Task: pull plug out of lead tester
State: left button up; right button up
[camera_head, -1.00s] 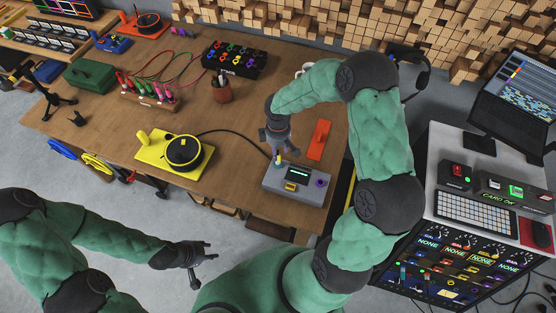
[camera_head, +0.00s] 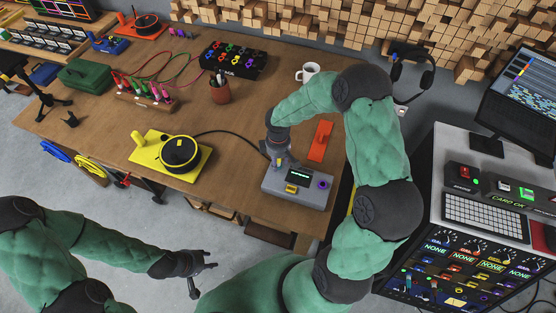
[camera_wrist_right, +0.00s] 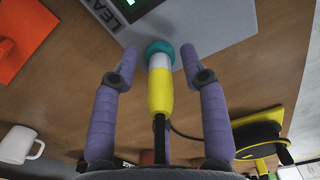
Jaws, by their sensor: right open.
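The grey lead tester (camera_head: 312,193) sits at the table's front right edge, with a green-lit display. In the right wrist view its grey top (camera_wrist_right: 222,22) shows part of its lettering. The plug (camera_wrist_right: 160,92), yellow with a white band, stands at a teal ring on the tester. My right gripper (camera_head: 279,162) is over the tester's back left part. In the wrist view its two purple fingers are apart, one on each side of the plug, with gaps between. My left gripper (camera_head: 205,278) is spread open and empty, in front of the table.
A yellow cable reel (camera_head: 180,155) stands left of the tester, its black cable (camera_head: 232,132) running toward the plug. An orange block (camera_head: 320,140) lies behind the tester. A white mug (camera_head: 309,72), pen cup (camera_head: 219,90) and lead rack (camera_head: 145,100) stand farther back.

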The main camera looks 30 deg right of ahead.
dwell(0.8)
grip_shut()
jog(key=shift+r+p, duration=2.15)
jog(key=shift+r, duration=0.85)
